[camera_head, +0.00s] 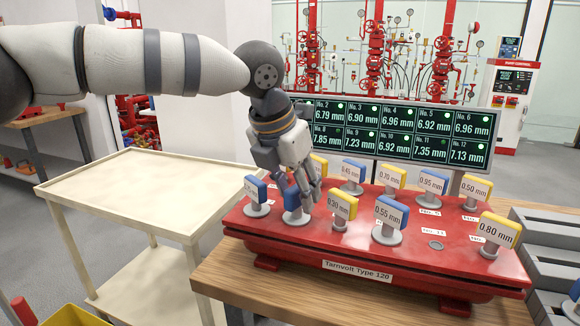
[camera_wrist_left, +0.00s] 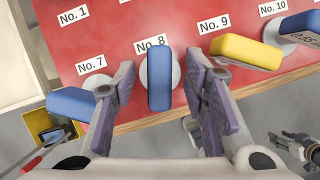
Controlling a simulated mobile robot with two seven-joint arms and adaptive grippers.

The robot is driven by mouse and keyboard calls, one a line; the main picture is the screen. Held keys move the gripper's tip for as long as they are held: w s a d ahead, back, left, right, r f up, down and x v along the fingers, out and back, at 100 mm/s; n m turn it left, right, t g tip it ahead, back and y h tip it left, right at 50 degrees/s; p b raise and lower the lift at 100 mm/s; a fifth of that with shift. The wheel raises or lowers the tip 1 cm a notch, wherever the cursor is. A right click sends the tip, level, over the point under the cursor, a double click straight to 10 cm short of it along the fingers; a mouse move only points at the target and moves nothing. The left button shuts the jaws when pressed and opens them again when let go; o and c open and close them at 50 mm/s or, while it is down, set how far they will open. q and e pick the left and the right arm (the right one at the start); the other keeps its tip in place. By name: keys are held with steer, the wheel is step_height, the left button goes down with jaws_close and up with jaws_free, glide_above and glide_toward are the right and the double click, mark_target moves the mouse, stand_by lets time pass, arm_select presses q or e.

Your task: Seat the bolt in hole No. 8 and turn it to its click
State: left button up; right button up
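The blue-tagged bolt (camera_head: 292,200) stands upright on the red block (camera_head: 345,255) with its pale round base against the top. In the left wrist view this bolt (camera_wrist_left: 160,80) stands just below the No. 8 label, its tag seen edge-on. The hole under it is hidden. My left gripper (camera_head: 306,200) points down at this bolt. In the left wrist view its fingers (camera_wrist_left: 160,105) are apart, one on each side of the blue tag, with gaps showing. At that view's lower right edge is a dark mechanism (camera_wrist_left: 305,148), possibly my right gripper; its state is unclear.
Several tagged bolts stand close by, including a blue one (camera_head: 256,192) at left and the yellow 0.30 mm one (camera_head: 342,207) at right. A bare hole (camera_head: 435,245) shows near No. 11. A display (camera_head: 400,130) stands behind. A cream cart (camera_head: 125,190) is at left, grey trays (camera_head: 550,240) at right.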

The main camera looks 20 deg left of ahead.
arm_select(q)
steer(key=shift+w+f, duration=0.15)
steer(key=shift+f, duration=0.15)
